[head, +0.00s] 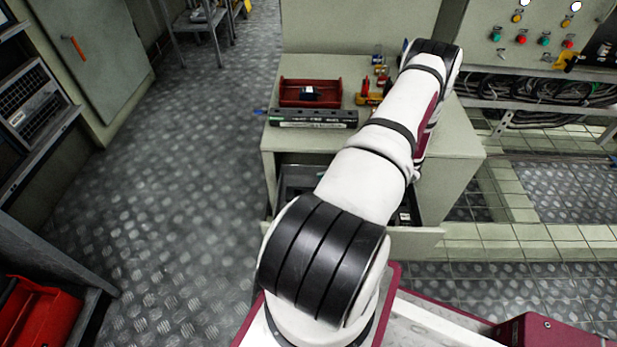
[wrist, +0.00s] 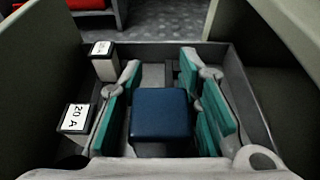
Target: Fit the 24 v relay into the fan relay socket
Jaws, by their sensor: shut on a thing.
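My gripper (wrist: 162,98) is inside an open drawer (wrist: 252,92) in the wrist view, with teal pads on either side of a dark blue block (wrist: 160,122). It is shut on this block, which has no readable marking on the face toward me, so I cannot confirm that it is the 24 V relay. In the head view my arm hides the gripper and the block. The drawer (head: 408,238) shows there partly, in the front of a cabinet. I cannot identify the fan relay socket in either view.
Two blocks with white tops stand left in the drawer, the nearer marked 20 A (wrist: 76,117), the farther (wrist: 102,48). On the cabinet top (head: 448,150) are a red tray (head: 290,102) holding a dark item and a long black strip (head: 330,116). A control panel (head: 536,30) stands behind right.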

